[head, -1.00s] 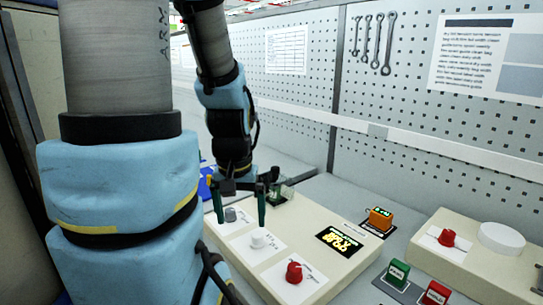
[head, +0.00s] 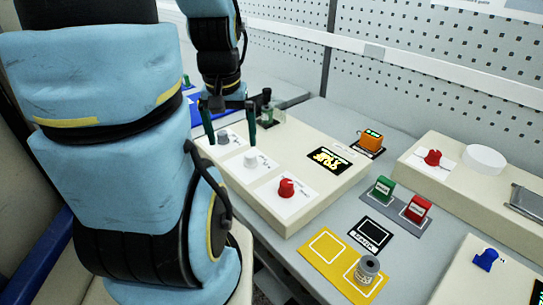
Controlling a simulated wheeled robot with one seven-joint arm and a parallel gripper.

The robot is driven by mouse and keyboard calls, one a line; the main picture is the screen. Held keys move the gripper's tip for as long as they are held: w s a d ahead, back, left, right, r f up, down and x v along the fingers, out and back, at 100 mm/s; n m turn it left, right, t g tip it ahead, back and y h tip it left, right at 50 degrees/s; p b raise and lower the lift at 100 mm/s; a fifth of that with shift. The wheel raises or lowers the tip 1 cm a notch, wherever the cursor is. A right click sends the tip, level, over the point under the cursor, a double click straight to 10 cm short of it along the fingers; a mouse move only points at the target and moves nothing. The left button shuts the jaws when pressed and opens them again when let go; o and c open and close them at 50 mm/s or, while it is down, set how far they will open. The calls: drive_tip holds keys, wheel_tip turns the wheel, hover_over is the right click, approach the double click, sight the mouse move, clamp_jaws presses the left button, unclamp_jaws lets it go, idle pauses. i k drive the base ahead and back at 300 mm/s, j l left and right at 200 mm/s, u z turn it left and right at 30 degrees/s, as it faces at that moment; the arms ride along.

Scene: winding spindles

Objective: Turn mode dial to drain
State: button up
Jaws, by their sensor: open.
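A cream control panel (head: 325,198) carries a row of three dials on white cards: a grey dial (head: 223,137), a white dial (head: 250,160) and a red dial (head: 286,188). The lettering is too small to read, so I cannot tell which is the mode dial or where drain lies. My gripper (head: 231,142) points down over the far left end of the panel, with its dark green fingers apart. The grey dial shows between the fingers and the white dial sits just nearer than the right finger. I cannot tell whether the fingers touch either dial. Nothing shows held.
A dark display (head: 330,159) with yellow marks is on the panel. An orange block (head: 371,141), a green block (head: 383,189) and a red block (head: 418,208) stand to the right. Another red dial (head: 433,157) is on a second box. A grey spool (head: 366,270) stands on a yellow mat (head: 328,246).

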sight(286, 190)
drive_tip(key=k+l+u, duration=0.2)
drive_tip(key=k, duration=0.25)
drive_tip(key=k+l+u, duration=0.25)
drive_tip(key=k, duration=0.2)
drive_tip(key=j, duration=0.1)
